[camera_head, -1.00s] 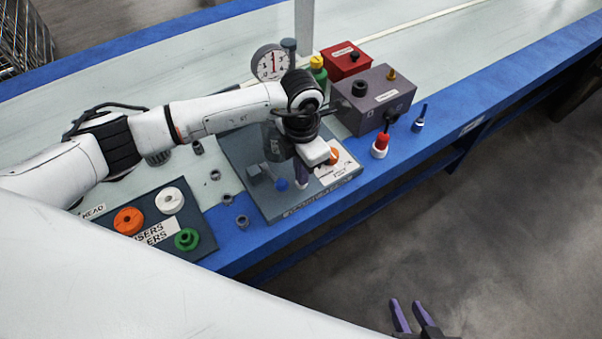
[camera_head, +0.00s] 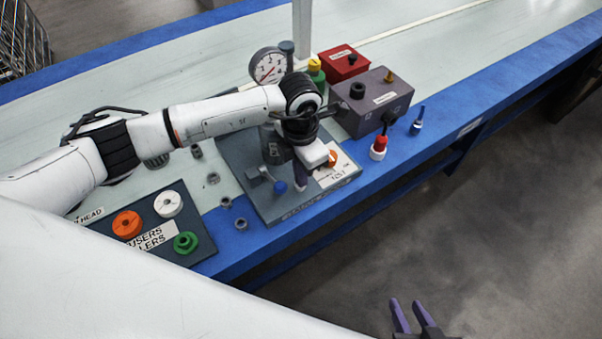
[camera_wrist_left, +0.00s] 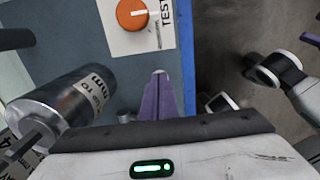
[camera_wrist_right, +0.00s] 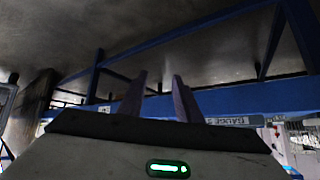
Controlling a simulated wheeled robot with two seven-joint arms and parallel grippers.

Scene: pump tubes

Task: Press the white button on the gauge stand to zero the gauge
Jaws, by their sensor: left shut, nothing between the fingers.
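The round white gauge (camera_head: 268,66) stands at the back of the dark grey stand plate (camera_head: 262,203); its red needle slants. My left gripper (camera_head: 301,182) is shut and empty, pointing down over the plate's front part, between the blue-knobbed lever (camera_head: 280,188) and the orange knob (camera_head: 329,159). In the left wrist view its fingertips (camera_wrist_left: 160,75) meet a small pale spot on the plate, which may be the white button; the fingers hide most of it, and I cannot tell whether they touch it. My right gripper (camera_head: 413,317) is open and empty, away from the table.
A metal cylinder (camera_wrist_left: 65,105) stands beside my left fingers. A purple-grey box (camera_head: 373,100) and a red box (camera_head: 343,63) stand right of the plate. A red-and-white part (camera_head: 378,148) stands near the table edge. A tray with orange, white and green discs (camera_head: 205,245) lies left.

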